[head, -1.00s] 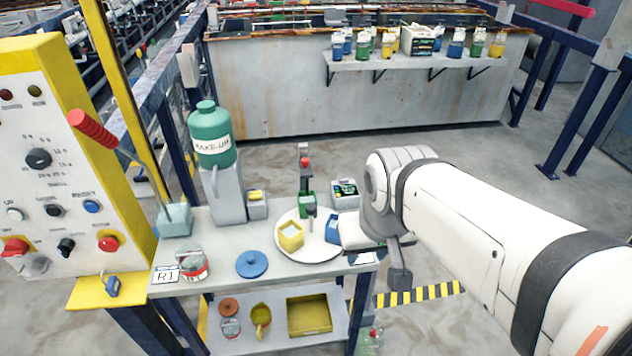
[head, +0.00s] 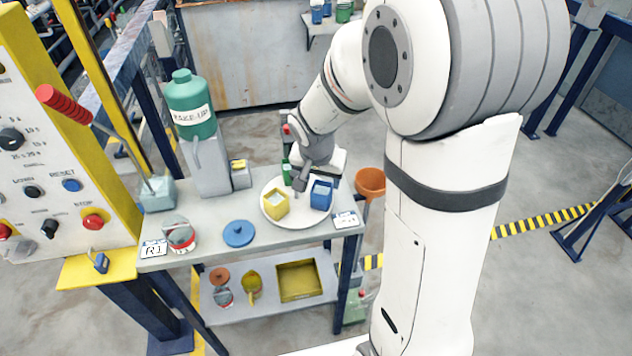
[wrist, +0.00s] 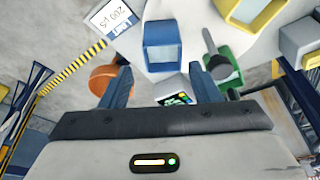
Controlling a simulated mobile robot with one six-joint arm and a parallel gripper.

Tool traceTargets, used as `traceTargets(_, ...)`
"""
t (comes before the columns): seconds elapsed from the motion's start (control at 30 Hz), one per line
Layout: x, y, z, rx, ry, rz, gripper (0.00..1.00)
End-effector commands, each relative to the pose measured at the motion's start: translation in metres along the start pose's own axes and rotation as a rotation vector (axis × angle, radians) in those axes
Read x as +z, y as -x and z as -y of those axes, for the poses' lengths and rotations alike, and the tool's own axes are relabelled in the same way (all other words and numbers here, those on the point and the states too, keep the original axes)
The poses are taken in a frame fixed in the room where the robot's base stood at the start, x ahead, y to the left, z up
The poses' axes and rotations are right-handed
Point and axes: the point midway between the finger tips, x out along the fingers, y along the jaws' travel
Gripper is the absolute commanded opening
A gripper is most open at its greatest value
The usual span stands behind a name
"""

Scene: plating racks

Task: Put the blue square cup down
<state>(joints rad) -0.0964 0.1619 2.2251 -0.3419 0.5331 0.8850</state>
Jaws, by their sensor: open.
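The blue square cup (head: 321,196) stands upright on the right part of the round white plate (head: 290,222) on the bench. In the wrist view the blue cup (wrist: 162,42) lies beyond my fingers, with its open top showing. My gripper (wrist: 158,68) is open, its two blue-grey fingers spread and empty, apart from the cup. In the head view my gripper (head: 308,178) is just behind the cup; its far finger is hidden.
A yellow square cup (head: 276,204) stands left of the blue one. A green item with a dark knob (wrist: 228,68) is close to my right finger in the wrist view. A blue lid (head: 239,233), an open tin (head: 180,236) and an orange funnel (head: 370,182) are nearby.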

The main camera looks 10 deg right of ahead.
Motion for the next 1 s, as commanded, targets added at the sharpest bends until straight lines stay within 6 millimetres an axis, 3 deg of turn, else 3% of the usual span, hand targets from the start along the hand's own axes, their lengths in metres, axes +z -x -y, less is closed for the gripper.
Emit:
traceTargets(0.7, -0.002, -0.075, 0.004, 0.001, -0.005, 0.001, 0.56)
traceTargets(1.0, -0.003, -0.08, 0.005, -0.001, -0.005, 0.0, 0.56)
